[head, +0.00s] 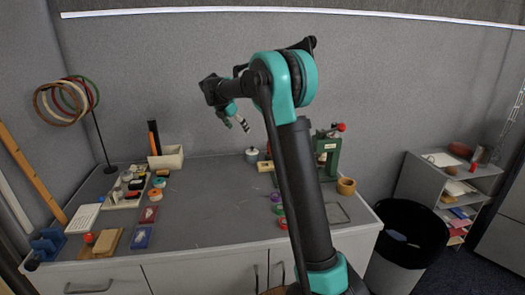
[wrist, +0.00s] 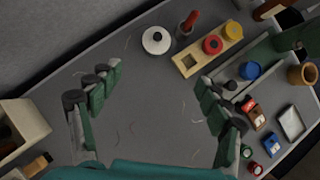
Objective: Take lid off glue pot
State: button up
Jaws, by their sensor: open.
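The glue pot (head: 251,157) is a small pale pot with a dark knob on its lid, standing toward the back of the table near the middle. In the wrist view its round white lid (wrist: 150,47) with the black knob shows from above, seated on the pot. My gripper (head: 243,124) is raised above the table, higher than the pot. In the wrist view my gripper (wrist: 160,76) has its fingers spread wide with nothing between them. The pot lies beyond the fingertips, apart from them. The pot's body is mostly hidden under the lid.
A red-handled tool (wrist: 188,22) stands close to the pot. A wooden block with coloured discs (wrist: 188,67) lies beside it. A green press (head: 331,155) stands to the right. A pale box (head: 167,158) is at the left. The table's middle is clear.

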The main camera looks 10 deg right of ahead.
send_near(251, 148)
notch_tip(251, 148, down, 4)
jog(key=d, duration=0.2)
jog(key=shift+w+d+f, duration=0.25)
jog(key=shift+w+f, duration=0.35)
jog(key=shift+f, duration=0.1)
jog(key=shift+w+d+f, duration=0.25)
jog(key=shift+w+f, duration=0.4)
jog(key=shift+f, duration=0.05)
jog(key=shift+w+d+f, duration=0.25)
jog(key=shift+w+f, duration=0.35)
jog(key=shift+f, duration=0.05)
jog(key=shift+c, duration=0.2)
jog(key=c, duration=1)
